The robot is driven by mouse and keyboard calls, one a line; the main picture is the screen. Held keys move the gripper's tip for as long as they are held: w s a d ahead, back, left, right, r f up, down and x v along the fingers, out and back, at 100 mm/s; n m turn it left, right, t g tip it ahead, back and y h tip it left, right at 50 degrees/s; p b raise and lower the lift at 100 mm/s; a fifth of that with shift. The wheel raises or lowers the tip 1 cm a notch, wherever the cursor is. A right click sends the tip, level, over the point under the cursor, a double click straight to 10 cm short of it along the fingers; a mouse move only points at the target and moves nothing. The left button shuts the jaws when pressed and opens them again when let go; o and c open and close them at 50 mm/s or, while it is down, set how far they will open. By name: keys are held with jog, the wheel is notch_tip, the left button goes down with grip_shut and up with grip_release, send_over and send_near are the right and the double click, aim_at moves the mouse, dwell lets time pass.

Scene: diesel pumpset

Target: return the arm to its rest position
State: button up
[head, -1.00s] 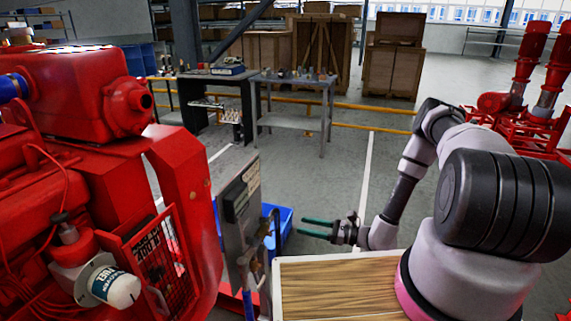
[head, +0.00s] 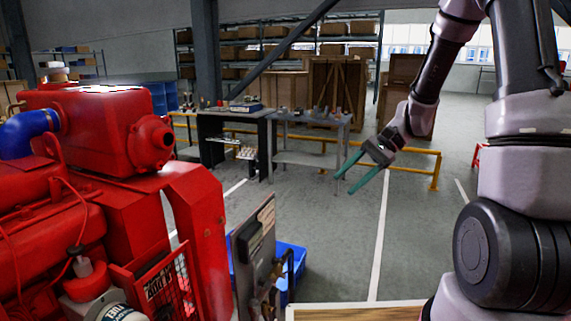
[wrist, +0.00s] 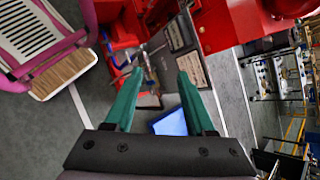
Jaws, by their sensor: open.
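My gripper (head: 350,176) has two green fingers that stand apart with nothing between them. In the head view it hangs in the air right of centre, above the open floor and in front of the workbench. My arm rises at the right and bends over at the top, with the gripper pointing down and to the left. In the wrist view the open fingers (wrist: 158,84) show over the floor, with the control panel (wrist: 186,60) and the blue bin (wrist: 170,122) beyond them, apart from the fingers.
The red diesel engine (head: 100,200) fills the left. The control panel (head: 256,255) stands beside it, with the blue bin (head: 292,262) behind. A workbench (head: 310,120) and a yellow rail (head: 410,152) are farther back. The floor (head: 340,235) below the gripper is clear.

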jog(key=s+d+r+n+t+h, duration=0.2)
jog(key=s+d+r+t+h, duration=0.1)
jog(key=s+r, duration=0.4)
jog(key=s+d+r+n+t+h, duration=0.1)
jog(key=s+d+r+t+h, duration=0.3)
jog(key=r, duration=0.9)
jog(key=s+d+t, duration=0.1)
jog(key=s+t, duration=0.1)
jog(key=shift+s+r+n, duration=0.35)
jog(key=shift+r+n, duration=0.05)
